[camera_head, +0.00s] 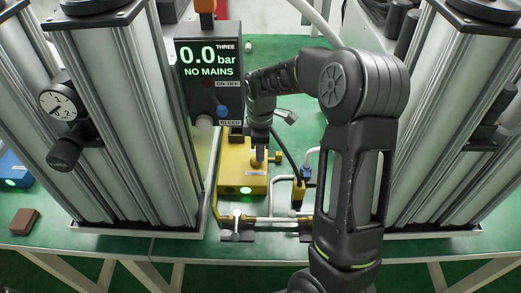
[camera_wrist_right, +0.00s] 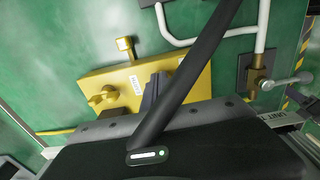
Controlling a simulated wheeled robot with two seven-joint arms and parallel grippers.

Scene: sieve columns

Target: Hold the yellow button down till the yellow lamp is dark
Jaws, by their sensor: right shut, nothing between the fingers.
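The yellow box (camera_head: 232,178) stands on the green table between the column stands. A round lamp (camera_head: 246,190) on its front face glows green. My right gripper (camera_head: 259,158) is shut and points down at the top of the yellow box. In the right wrist view its dark fingers (camera_wrist_right: 156,85) sit over the box (camera_wrist_right: 190,85), beside a small white label. I cannot tell whether the fingertips touch the box; whatever lies directly under them is hidden. A yellow knob (camera_wrist_right: 103,97) is left of the fingers. My left gripper is out of view.
A black display (camera_head: 209,70) reads 0.0 bar, NO MAINS. Silver columns (camera_head: 125,110) stand on both sides. White pipes and a valve (camera_head: 237,222) lie close to the box. A blue box (camera_head: 14,168) and a brown block (camera_head: 23,221) are at far left.

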